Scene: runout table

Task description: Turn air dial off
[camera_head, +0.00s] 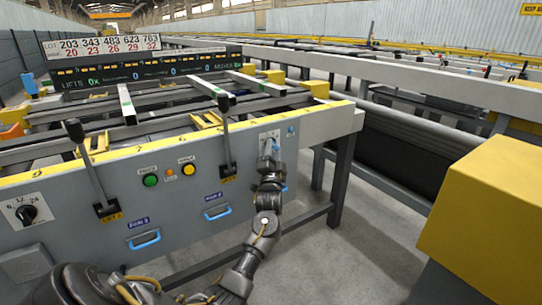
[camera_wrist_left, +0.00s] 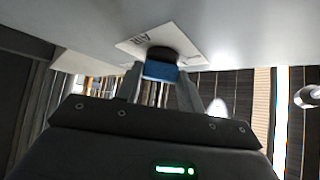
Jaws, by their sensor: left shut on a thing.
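The air dial (camera_wrist_left: 162,53) is a dark knob with a blue front part, on a white plate marked AIR (camera_wrist_left: 133,42) on the grey panel. My left gripper (camera_wrist_left: 160,76) has one finger on each side of the blue part and is shut on it. In the head view my left gripper (camera_head: 269,150) is up against the panel's right end, at the white dial plate (camera_head: 264,136), and hides most of the dial. The dial's pointer setting cannot be read. My right gripper is not in view.
Two black levers (camera_head: 90,170) (camera_head: 226,135) stand out from the panel left of my gripper. Green (camera_head: 151,180) and yellow (camera_head: 187,169) buttons, blue handles (camera_head: 144,240) and a numbered dial (camera_head: 27,213) are also there. A yellow block (camera_head: 490,205) stands at the right.

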